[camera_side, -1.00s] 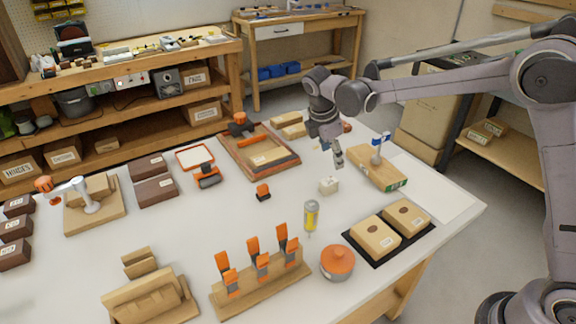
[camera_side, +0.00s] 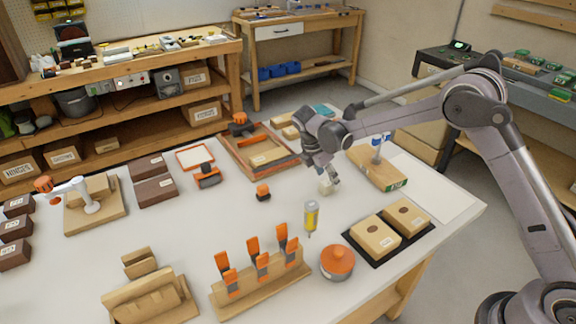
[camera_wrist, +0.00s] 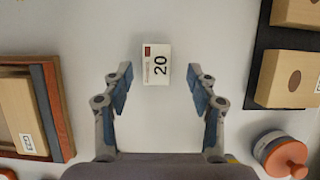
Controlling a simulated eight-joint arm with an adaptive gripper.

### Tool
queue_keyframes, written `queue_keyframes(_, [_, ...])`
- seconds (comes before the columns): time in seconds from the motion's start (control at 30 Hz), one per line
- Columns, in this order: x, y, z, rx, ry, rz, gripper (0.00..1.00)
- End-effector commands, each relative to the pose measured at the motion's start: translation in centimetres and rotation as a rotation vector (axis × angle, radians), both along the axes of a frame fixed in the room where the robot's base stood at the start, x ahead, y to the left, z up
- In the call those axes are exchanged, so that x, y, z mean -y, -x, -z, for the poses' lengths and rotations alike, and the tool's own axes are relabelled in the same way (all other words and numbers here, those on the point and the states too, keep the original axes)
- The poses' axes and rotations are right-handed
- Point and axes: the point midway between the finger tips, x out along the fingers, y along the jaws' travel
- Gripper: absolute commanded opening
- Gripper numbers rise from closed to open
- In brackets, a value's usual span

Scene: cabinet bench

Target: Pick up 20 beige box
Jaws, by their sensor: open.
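The small beige box (camera_wrist: 157,64) marked "20" lies on the white bench top in the wrist view, label towards the camera. It also shows in the side view (camera_side: 326,187), partly hidden by my gripper. My gripper (camera_wrist: 160,84) is open and empty, its two fingers apart on either side of the box's line. The box sits centred between the fingers, around the level of the fingertips in the picture. In the side view my gripper (camera_side: 328,178) is low, just above or beside the box; I cannot tell the exact gap.
A black tray (camera_wrist: 262,40) with two beige boxes is on the right in the wrist view, beside an orange-lidded jar (camera_wrist: 283,152). A framed wooden tray (camera_wrist: 66,120) is on the left.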

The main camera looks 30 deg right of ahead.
Motion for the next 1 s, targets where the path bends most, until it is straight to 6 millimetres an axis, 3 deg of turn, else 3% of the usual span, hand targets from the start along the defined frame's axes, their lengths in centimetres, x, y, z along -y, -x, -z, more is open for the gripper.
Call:
queue_keyframes(0.3, [1.4,-0.4,3.6,0.001,0.0,0.002,0.58])
queue_keyframes(0.57, [1.5,-0.4,3.9,0.001,0.0,0.002,0.58])
queue_keyframes(0.8, [1.5,-0.4,3.9,0.001,0.0,0.002,0.0])
queue_keyframes(1.0, [1.5,-0.4,3.9,0.001,0.0,0.002,0.0])
